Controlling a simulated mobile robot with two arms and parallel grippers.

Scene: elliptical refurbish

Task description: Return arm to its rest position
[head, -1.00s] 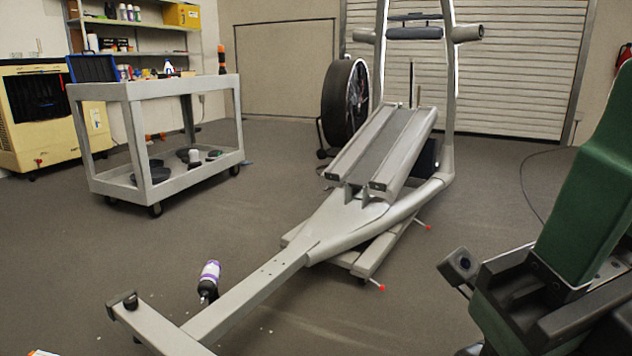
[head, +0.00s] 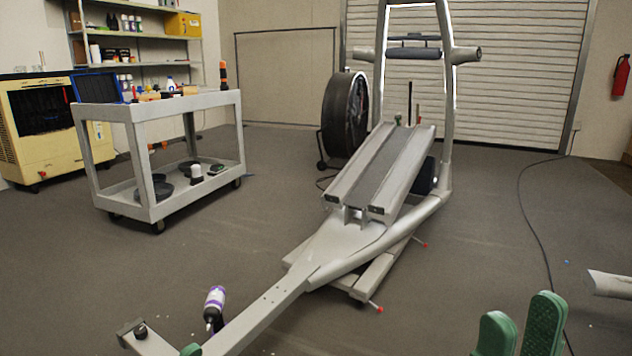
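My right gripper (head: 520,318) is at the bottom right of the head view. Its two green fingers point up with a gap between them, and nothing shows in the gap. The rest of my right arm is out of frame. A small green tip at the bottom edge, beside the machine's front bar, looks like my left gripper (head: 190,350). Only this tip shows, so its opening cannot be told. The grey elliptical machine (head: 335,242) stands in the middle of the floor, left of my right gripper.
A bottle with a purple label (head: 214,303) is by the machine's front beam. A grey cart (head: 160,207) with tools stands at the left, near a yellow cooler (head: 30,147). A black fan (head: 343,115) stands behind the machine. The floor at right is mostly clear, with a cable (head: 532,226).

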